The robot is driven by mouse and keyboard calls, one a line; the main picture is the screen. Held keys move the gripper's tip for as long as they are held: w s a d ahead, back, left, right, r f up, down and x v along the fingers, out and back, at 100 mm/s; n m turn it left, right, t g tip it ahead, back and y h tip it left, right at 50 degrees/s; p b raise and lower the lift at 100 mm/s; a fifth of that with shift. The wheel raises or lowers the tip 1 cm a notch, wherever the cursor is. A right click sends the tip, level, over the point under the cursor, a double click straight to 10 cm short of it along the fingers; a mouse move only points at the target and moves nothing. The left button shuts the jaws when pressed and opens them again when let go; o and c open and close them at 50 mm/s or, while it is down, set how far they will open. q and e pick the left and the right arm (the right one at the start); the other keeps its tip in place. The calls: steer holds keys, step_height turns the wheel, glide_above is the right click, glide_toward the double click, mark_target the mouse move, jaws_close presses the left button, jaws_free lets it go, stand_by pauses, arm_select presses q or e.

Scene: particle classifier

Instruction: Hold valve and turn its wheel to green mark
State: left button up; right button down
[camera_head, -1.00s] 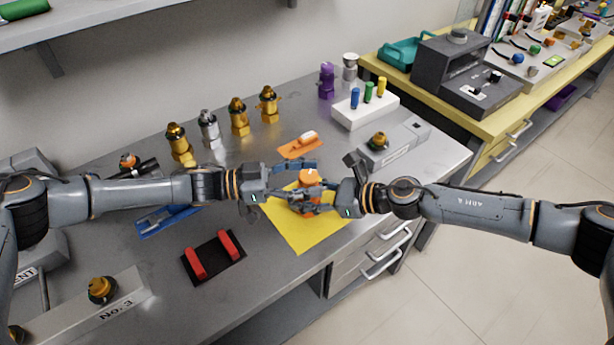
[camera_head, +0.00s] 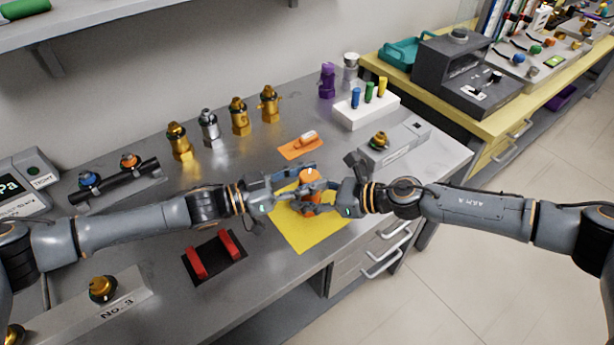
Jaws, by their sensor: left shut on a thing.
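The valve (camera_head: 311,198) is orange and stands upright on the yellow mat (camera_head: 301,235). Its orange wheel (camera_head: 308,175) is on top, partly covered by fingers. My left gripper (camera_head: 302,183) comes in from the left and is shut on the wheel. My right gripper (camera_head: 315,196) comes in from the right, lower down, with its fingers around the valve body, and looks shut on it. The fingers of both grippers overlap here and hide much of the valve. I cannot make out a green mark on it.
Brass and silver valves (camera_head: 208,128) stand in a row behind. An orange mat (camera_head: 300,147), a white block with coloured pegs (camera_head: 366,110) and a grey fixture (camera_head: 395,146) lie beyond the grippers. A black pad with red bars (camera_head: 214,257) lies in front of my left arm.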

mark_target(308, 176)
arm_select(q)
steer(key=shift+s+d+n+t+y, duration=0.1)
steer(key=shift+n+t+y, duration=0.2)
steer(key=shift+n+t, duration=0.3)
steer(key=o, duration=1.2)
step_height(308, 176, up, 10)
